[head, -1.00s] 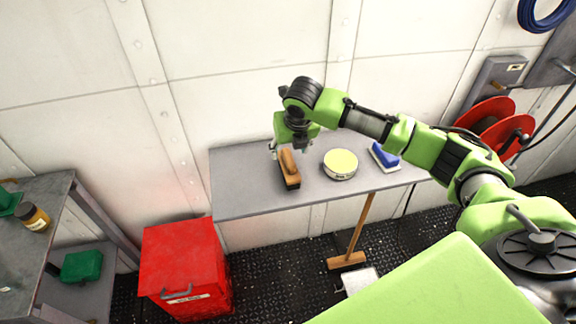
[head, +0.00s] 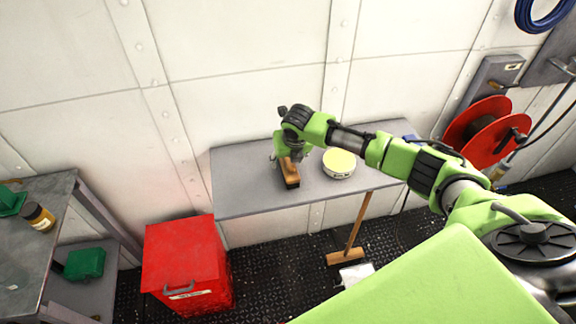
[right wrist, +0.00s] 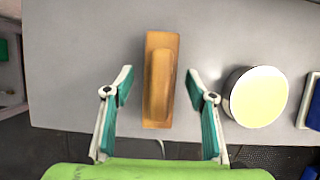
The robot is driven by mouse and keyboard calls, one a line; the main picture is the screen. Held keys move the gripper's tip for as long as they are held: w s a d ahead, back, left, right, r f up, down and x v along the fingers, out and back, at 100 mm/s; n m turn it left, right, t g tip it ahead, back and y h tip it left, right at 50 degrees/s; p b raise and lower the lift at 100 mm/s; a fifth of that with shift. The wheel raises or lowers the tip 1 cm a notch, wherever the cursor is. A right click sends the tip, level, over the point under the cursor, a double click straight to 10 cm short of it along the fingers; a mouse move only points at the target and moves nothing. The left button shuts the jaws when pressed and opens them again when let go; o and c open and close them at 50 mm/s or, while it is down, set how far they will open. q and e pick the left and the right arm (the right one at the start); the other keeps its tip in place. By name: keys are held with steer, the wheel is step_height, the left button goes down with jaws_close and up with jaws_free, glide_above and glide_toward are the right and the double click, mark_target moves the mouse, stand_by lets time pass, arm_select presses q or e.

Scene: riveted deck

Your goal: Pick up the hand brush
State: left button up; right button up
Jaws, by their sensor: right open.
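The hand brush (head: 290,174) has a wooden back with a raised grip and lies on the grey bench (head: 240,199). In the right wrist view the brush (right wrist: 160,82) lies lengthwise, its near end between the fingertips. My right gripper (right wrist: 158,82) is open, with one finger on each side of the brush and a gap on both sides. In the head view my right gripper (head: 288,160) is over the brush and hides its far part. My left gripper is not in view.
A round tin with a pale yellow top (head: 339,163) stands just right of the brush. A blue block (head: 410,139) is partly hidden behind my right arm. A red bin (head: 187,262) and a broom (head: 354,237) stand in front of the bench. The bench's left end is clear.

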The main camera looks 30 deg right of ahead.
steer(key=c, duration=1.3)
steer(key=shift+o, duration=0.2)
steer(key=shift+r, duration=0.1)
steer(key=shift+r+b, duration=0.45)
step_height(320, 180, up, 3)
steer(key=shift+s+a+f+b, duration=0.15)
steer(key=shift+b, duration=0.4)
steer(key=s+a+r+b, duration=0.1)
steer(key=s+a+r, duration=0.2)
steer(key=s, duration=0.3)
steer(key=s+a+r+b, duration=0.2)
steer(key=s+a+r, duration=0.1)
steer(key=s+r, duration=0.3)
steer(key=shift+a+r, duration=0.15)
steer(key=shift+a, duration=0.15)
